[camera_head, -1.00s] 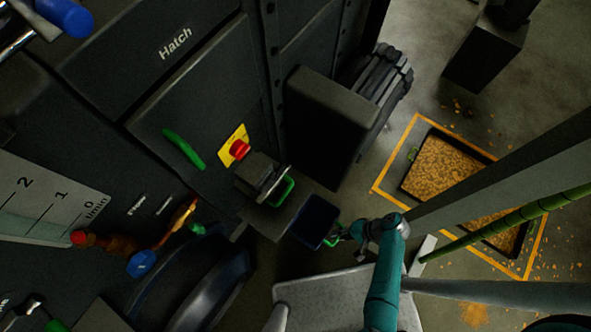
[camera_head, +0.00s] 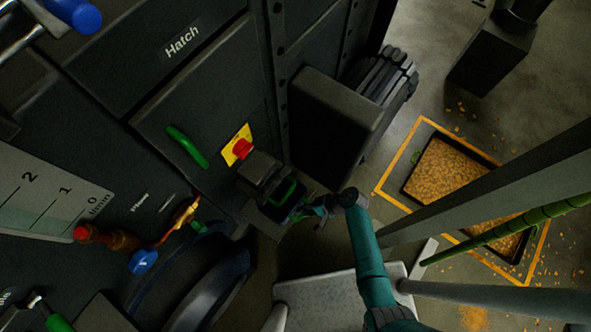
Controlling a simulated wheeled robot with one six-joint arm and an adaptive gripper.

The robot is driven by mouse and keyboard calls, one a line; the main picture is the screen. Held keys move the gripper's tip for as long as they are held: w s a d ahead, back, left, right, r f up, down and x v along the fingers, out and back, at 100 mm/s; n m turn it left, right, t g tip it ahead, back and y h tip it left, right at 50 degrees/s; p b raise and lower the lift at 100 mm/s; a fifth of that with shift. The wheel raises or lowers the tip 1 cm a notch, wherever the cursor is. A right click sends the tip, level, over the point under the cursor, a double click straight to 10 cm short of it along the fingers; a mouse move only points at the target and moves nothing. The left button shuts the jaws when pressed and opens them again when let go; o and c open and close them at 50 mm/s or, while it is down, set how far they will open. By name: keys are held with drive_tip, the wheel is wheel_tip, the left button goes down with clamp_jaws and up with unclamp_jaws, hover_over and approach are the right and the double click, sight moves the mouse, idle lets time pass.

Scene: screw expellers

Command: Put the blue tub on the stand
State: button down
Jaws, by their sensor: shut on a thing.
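The dark blue tub (camera_head: 278,211) is at the machine's small outlet, low on the machine front. My gripper (camera_head: 304,213) is at the tub's right side and shut on it. The dark stand (camera_head: 254,222) shows as a flat ledge under the outlet, just left of and below the tub. A grey outlet block with a green loop (camera_head: 287,190) partly hides the tub from above. I cannot tell whether the tub touches the stand.
A red button on a yellow plate (camera_head: 238,148) and a green handle (camera_head: 187,147) are on the machine front above. A dark box (camera_head: 333,128) juts out on the right. A tray of orange flakes (camera_head: 440,171) lies on the floor at right.

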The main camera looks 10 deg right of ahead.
sight(296, 206)
drive_tip(key=w+a, duration=0.2)
drive_tip(key=shift+w+a, duration=0.35)
drive_tip(key=shift+a, duration=0.05)
wheel_tip(296, 206, down, 2)
drive_tip(key=shift+d+f, duration=0.1)
drive_tip(key=shift+f, duration=1.85)
drive_tip(key=shift+w+f, duration=0.1)
drive_tip(key=shift+f, duration=0.45)
drive_tip(key=c, duration=1.2)
unclamp_jaws()
drive_tip(key=shift+o, duration=0.2)
drive_tip(key=v, duration=1.2)
